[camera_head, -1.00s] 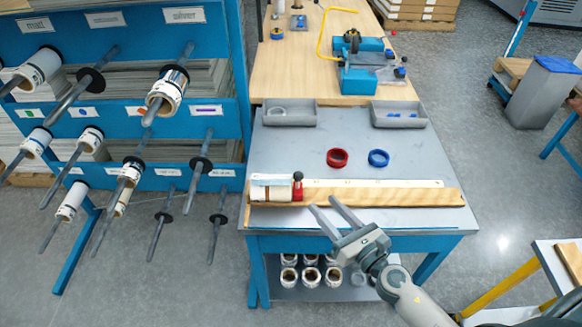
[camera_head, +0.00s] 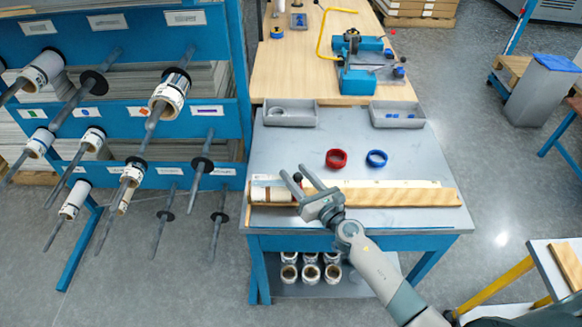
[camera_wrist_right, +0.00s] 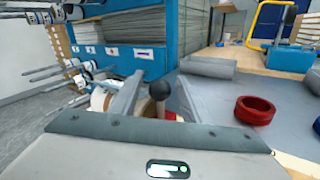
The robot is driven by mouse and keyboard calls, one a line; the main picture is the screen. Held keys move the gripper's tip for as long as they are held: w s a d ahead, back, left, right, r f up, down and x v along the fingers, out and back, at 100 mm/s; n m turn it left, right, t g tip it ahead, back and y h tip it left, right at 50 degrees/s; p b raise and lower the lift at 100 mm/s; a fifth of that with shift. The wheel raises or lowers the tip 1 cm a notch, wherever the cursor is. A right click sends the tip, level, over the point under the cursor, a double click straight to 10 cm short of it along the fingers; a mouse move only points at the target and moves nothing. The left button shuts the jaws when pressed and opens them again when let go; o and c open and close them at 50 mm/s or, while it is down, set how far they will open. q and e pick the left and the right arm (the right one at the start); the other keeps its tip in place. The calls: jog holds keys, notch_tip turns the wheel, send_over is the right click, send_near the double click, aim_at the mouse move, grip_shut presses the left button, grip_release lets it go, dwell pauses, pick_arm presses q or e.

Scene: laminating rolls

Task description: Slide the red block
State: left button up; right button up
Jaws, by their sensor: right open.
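The red block (camera_wrist_right: 172,116) shows only as a small patch in the right wrist view, below its black ball knob (camera_wrist_right: 159,90). My right gripper (camera_head: 293,170) is open, its two fingers reaching over the left part of the wooden measuring board (camera_head: 410,197). In the wrist view the knob appears between the open fingers (camera_wrist_right: 160,77); I cannot tell if they touch it. In the head view my gripper hides most of the red block. A white roll (camera_head: 268,195) lies on the board to the left of the block. My left gripper is not in view.
A red ring (camera_head: 336,158) and a blue ring (camera_head: 377,158) lie on the grey table behind the board. Two grey trays (camera_head: 290,113) (camera_head: 398,114) stand at the table's back. A blue roll rack (camera_head: 130,100) stands at left. The board's right part is clear.

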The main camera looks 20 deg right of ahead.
jog(key=shift+x, duration=1.6)
jog(key=shift+c, duration=0.6)
grip_shut()
jog(key=shift+d, duration=0.15)
